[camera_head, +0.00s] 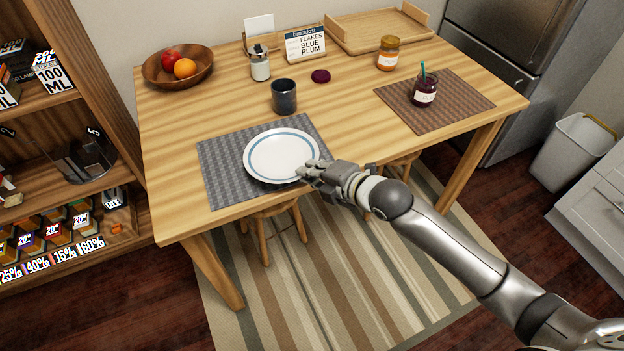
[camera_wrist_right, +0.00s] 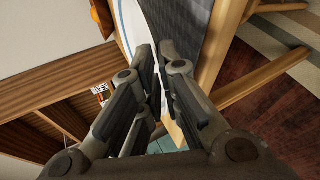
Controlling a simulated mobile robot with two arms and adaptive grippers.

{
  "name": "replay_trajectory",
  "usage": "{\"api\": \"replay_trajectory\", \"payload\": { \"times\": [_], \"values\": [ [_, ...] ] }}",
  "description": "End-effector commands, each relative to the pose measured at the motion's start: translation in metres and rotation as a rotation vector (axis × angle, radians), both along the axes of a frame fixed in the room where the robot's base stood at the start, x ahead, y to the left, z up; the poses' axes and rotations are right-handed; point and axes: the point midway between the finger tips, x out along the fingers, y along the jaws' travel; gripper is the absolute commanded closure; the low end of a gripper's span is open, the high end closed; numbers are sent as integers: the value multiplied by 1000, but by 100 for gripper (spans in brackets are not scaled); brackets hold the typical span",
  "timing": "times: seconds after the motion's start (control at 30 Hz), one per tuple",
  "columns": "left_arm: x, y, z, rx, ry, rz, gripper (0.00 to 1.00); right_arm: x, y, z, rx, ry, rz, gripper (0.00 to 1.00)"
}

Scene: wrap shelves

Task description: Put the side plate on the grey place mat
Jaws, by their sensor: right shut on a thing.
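The side plate (camera_head: 281,155) is white with a blue ring. In the head view it is over the grey place mat (camera_head: 219,178), near the mat's middle and front; I cannot tell whether it rests fully on the mat. My right gripper (camera_head: 308,170) is shut on the plate's right front rim. In the right wrist view the gripper (camera_wrist_right: 160,62) has its fingers close together at the plate (camera_wrist_right: 131,22), with the grey mat (camera_wrist_right: 178,20) beside it. The fingers hide part of the rim. My left gripper is not in view.
A dark cup (camera_head: 284,97) stands just behind the plate. A brown mat (camera_head: 455,110) with a jam jar (camera_head: 424,92) lies at the right. A fruit bowl (camera_head: 178,68), a glass shaker (camera_head: 260,66), an orange jar (camera_head: 388,53) and a wooden tray (camera_head: 372,32) stand farther back.

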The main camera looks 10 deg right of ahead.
Motion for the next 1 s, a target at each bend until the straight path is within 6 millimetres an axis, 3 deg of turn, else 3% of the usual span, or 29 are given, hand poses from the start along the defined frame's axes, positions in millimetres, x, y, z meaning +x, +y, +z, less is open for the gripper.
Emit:
{"api": "replay_trajectory", "payload": {
  "times": [0.1, 0.23, 0.43, 0.5, 0.53, 1.0],
  "values": [
    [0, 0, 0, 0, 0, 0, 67, 0, -1, -19, 2, 4, -2, 100],
    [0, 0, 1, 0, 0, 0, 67, 1, 0, -30, 3, -1, -1, 100],
    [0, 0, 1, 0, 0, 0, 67, 1, -1, -31, 1, -1, 0, 100],
    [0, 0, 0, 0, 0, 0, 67, 0, -1, -33, -2, 2, 0, 87],
    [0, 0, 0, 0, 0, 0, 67, 0, -1, -33, -2, 2, 0, 86],
    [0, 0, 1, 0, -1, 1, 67, -8, -9, -27, -4, 1, -1, 86]
  ]
}}
